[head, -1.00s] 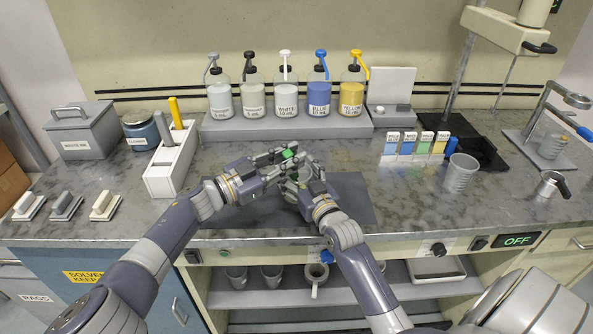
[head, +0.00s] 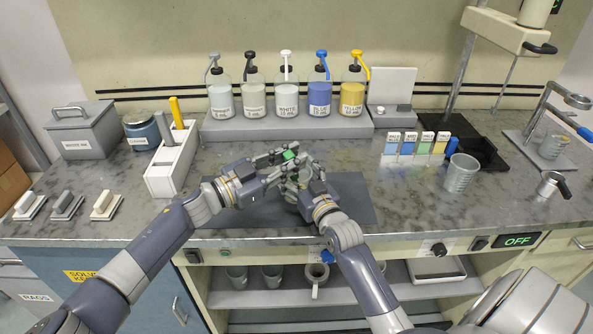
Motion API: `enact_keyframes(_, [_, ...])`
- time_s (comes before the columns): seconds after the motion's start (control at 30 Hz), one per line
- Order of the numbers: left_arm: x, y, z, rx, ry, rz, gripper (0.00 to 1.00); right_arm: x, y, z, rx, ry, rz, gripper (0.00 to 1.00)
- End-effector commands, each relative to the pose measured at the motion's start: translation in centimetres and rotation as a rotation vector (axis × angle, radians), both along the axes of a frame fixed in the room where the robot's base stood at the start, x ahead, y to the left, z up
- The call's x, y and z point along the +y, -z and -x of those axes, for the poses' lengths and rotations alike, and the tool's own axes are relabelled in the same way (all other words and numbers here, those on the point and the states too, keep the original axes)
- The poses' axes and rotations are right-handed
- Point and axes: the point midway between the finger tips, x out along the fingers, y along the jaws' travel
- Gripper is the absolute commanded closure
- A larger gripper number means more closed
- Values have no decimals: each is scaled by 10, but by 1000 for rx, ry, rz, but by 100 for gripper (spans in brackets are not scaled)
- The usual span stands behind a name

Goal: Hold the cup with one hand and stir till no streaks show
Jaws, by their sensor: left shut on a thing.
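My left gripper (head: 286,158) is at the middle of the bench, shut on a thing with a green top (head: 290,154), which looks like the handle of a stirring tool. Its lower part is hidden. My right gripper (head: 302,177) is just below and to the right, with its fingers around a pale, clear cup (head: 291,188) standing over the dark mat. The fingers hide most of the cup, so I cannot tell how firmly they close on it. The cup's contents and any streaks are not visible.
Pump bottles (head: 286,95) stand on a grey riser (head: 285,128) behind. A white holder (head: 171,160) with a grey and a yellow tool is at left. An empty clear beaker (head: 461,173) and colour cards (head: 415,145) are at right. The dark mat (head: 345,200) is otherwise clear.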

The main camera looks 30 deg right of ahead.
Motion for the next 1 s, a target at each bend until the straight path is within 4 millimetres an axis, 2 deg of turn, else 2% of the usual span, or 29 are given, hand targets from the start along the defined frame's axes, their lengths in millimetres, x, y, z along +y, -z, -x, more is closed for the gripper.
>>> enact_keyframes(0.03, [0, -4, 8, 5, 19, 4, 100, -3, 5, 0, 13, 5, 3, 77])
enact_keyframes(0.13, [3, -14, 13, 7, 22, 5, 100, -3, 5, 0, 13, 5, 4, 77])
enact_keyframes(1.0, [27, -89, 37, 8, 20, 6, 100, -2, 4, 0, 10, 4, 6, 77])
